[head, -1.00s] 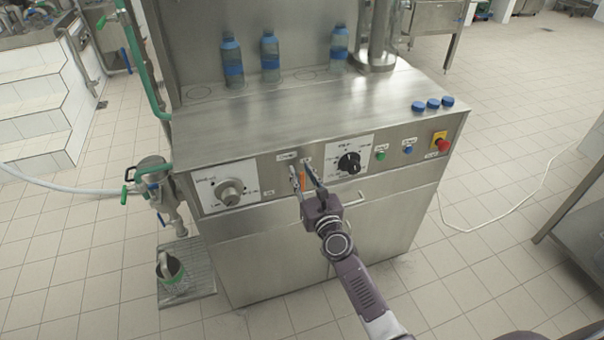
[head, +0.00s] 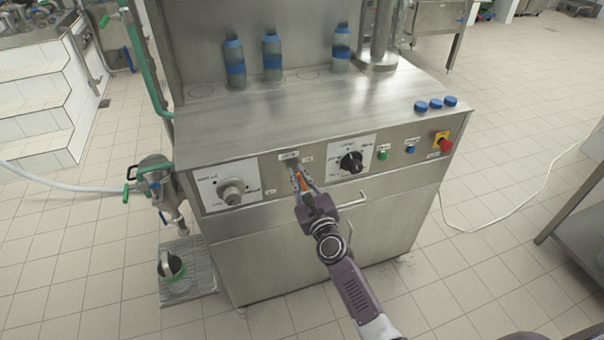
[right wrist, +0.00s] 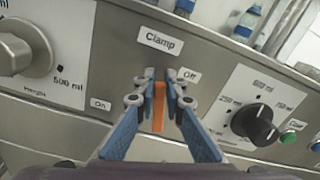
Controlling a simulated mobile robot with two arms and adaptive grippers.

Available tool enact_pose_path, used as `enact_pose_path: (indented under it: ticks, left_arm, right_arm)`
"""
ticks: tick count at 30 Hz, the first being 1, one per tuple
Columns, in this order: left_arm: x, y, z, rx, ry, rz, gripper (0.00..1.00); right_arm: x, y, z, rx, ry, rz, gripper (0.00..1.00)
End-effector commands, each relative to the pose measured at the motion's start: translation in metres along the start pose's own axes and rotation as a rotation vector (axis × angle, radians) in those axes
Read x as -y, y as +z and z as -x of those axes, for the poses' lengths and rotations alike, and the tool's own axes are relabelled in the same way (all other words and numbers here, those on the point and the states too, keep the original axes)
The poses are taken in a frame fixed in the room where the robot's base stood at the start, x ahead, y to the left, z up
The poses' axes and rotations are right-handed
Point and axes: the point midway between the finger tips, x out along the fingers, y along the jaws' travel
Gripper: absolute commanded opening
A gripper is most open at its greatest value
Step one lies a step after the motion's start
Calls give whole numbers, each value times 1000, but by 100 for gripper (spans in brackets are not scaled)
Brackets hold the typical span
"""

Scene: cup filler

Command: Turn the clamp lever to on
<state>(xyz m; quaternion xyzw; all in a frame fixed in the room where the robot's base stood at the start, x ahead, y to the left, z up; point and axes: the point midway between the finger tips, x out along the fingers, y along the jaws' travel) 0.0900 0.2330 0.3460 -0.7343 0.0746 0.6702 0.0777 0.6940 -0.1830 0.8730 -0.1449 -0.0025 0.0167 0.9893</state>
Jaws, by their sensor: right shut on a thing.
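The orange clamp lever (right wrist: 158,108) is on the machine's front panel, under the "Clamp" label (right wrist: 161,39). In the right wrist view the "On" label (right wrist: 100,105) is to its left and the "Off" label (right wrist: 190,76) to its right. The lever (head: 301,181) also shows in the head view, between a grey knob and a black knob. My right gripper (head: 301,178) is at the panel with its fingers on either side of the lever, shut on it. Its fingers (right wrist: 160,95) partly hide the lever's base. My left gripper is not in view.
The grey knob (head: 231,191) is left of the lever and the black knob (head: 351,162) right of it. Green, blue and red buttons lie further right. Three bottles and three blue caps (head: 436,103) stand on the machine's top. Floor in front is clear.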

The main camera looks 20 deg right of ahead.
Motion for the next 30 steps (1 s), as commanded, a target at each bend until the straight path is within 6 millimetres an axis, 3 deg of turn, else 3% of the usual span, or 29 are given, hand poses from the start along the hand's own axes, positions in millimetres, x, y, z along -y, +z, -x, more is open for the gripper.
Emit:
enact_pose_path:
  ticks: [30]
  left_arm:
    - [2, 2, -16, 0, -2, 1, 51]
  right_arm:
    - [-47, -25, 0, 0, 3, 961, 0]
